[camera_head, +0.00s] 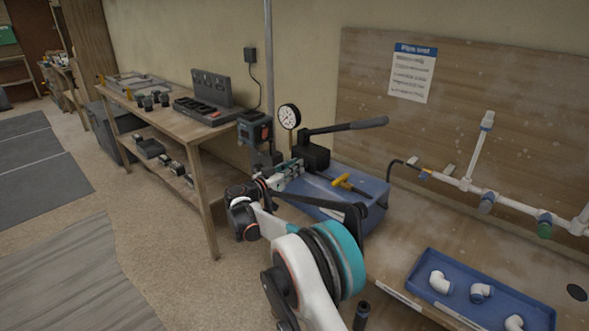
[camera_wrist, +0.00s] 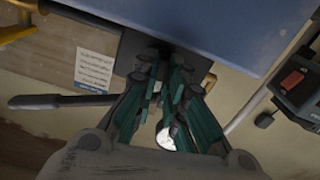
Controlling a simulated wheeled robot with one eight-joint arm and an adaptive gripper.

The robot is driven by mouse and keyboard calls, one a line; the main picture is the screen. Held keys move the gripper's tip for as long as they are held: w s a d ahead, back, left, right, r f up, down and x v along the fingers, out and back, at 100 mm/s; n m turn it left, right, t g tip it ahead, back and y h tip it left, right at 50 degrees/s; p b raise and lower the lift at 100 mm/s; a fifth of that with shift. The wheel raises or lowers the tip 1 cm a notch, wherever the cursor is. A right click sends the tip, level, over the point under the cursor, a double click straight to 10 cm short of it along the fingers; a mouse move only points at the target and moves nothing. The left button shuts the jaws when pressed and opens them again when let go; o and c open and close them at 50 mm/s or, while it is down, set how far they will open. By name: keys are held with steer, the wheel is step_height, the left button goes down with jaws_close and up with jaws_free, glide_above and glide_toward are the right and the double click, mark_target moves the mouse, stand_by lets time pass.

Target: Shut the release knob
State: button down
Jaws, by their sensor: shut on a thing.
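The test pump stands on a blue tank (camera_head: 375,190), with a black pump block (camera_head: 314,155), a long black lever (camera_head: 345,127) and a round white gauge (camera_head: 289,117). My gripper (camera_head: 297,168) is at the left side of the block. In the wrist view, the teal-padded fingers of my gripper (camera_wrist: 172,72) come together at the dark block (camera_wrist: 135,48), under the blue tank (camera_wrist: 210,25). They are shut on a small part there, apparently the release knob, which the fingers hide. How far the knob is turned cannot be seen.
A yellow-handled part (camera_head: 350,184) lies on the tank. A blue tray (camera_head: 480,295) with white pipe elbows is at the front right. White pipework (camera_head: 485,190) runs along the right board. A wooden bench (camera_head: 170,105) with dark parts stands left.

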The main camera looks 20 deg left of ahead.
steer(key=shift+s+f+m, duration=0.1)
steer(key=shift+f+m, duration=0.05)
steer(key=shift+m, duration=0.85)
steer(key=c, duration=1.9)
jaws_free()
steer(key=shift+c, duration=0.2)
steer(key=v, duration=1.2)
steer(key=shift+a, duration=0.1)
